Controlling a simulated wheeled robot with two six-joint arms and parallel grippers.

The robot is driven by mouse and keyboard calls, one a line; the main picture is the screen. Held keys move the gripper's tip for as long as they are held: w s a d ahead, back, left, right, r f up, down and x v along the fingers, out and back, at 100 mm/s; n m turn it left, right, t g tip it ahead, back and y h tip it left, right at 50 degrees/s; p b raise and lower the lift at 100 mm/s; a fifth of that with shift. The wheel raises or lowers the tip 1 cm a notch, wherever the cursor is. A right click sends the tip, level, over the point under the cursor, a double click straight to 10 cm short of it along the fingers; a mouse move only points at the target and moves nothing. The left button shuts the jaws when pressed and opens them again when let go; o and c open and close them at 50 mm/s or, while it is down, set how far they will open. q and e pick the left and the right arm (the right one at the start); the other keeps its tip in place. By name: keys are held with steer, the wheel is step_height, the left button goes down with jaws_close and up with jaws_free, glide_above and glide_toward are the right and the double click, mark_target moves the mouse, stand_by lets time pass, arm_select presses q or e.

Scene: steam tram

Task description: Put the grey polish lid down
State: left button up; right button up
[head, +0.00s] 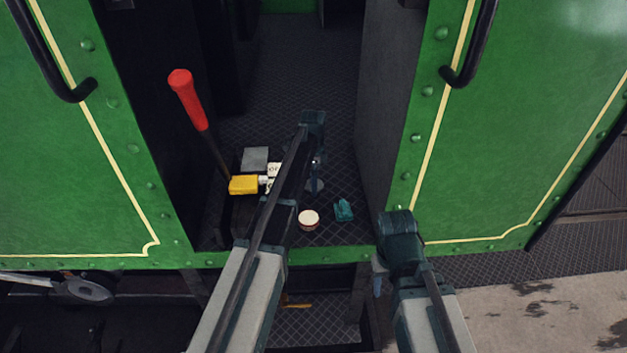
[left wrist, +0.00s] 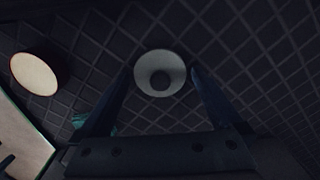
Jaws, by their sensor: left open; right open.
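In the head view the lid (head: 314,186) shows at the dark tread-plate floor, just below my left gripper (head: 315,166). My left gripper is open, with a finger on either side of the lid. A round tin (head: 309,220) with a cream top and red-brown side stands nearby; it also shows in the left wrist view (left wrist: 35,74). My right gripper (head: 377,283) is open and empty, low by the doorway edge.
A crumpled teal cloth (head: 343,210) lies right of the tin. A yellow block (head: 243,185), a grey block (head: 255,158) and a red-handled lever (head: 188,98) are to the left. Green cab walls (head: 490,140) frame the doorway. The floor (head: 300,70) farther in is clear.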

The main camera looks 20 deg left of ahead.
arm_select(q)
step_height(320, 180, up, 12)
steer(key=p, duration=1.2)
steer(key=s+d+n, duration=0.3)
steer(key=s+d, duration=0.2)
steer(key=s, duration=0.5)
steer(key=s+d+n, duration=0.4)
steer(key=s+d, duration=0.1)
steer(key=s, duration=0.6)
steer(key=s+d+n+y, duration=0.1)
steer(key=s+d+n, duration=0.2)
steer(key=s, duration=0.8)
steer(key=shift+d+r+n, duration=0.2)
steer(key=shift+d+n, duration=0.1)
steer(key=shift+d, duration=0.75)
arm_select(e)
step_height(320, 180, up, 12)
steer(key=shift+r, duration=0.15)
arm_select(q)
steer(key=shift+s, duration=0.1)
